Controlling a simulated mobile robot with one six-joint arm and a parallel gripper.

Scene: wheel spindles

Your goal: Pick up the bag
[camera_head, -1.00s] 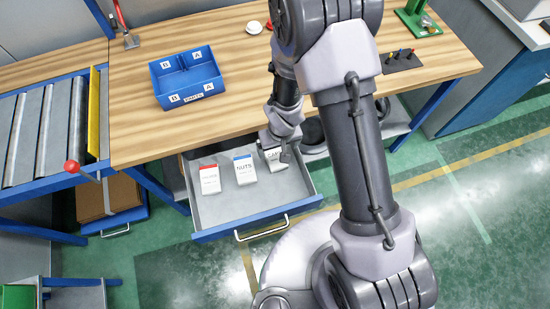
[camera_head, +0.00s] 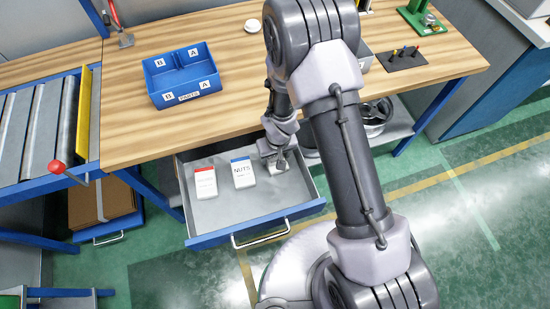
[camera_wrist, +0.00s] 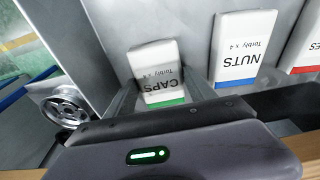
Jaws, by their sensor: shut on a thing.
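The white CAPS bag with a green band (camera_wrist: 156,70) is between the fingers of my gripper (camera_wrist: 160,92) in the wrist view, and the gripper is shut on it. In the head view my gripper (camera_head: 280,163) is at the right side of the open drawer and mostly hides this bag. The NUTS bag with a blue band (camera_head: 243,173) lies to its left, and a bag with a red band (camera_head: 205,182) lies further left. The NUTS bag also shows in the wrist view (camera_wrist: 241,48). How high the CAPS bag is above the drawer floor is unclear.
The grey drawer (camera_head: 240,212) is pulled out below the wooden table (camera_head: 240,100), with its walls around the bags. A blue parts bin (camera_head: 182,78) stands on the table. A metal wheel part (camera_wrist: 62,105) is beyond the drawer wall. Bare tabletop lies right of the bin.

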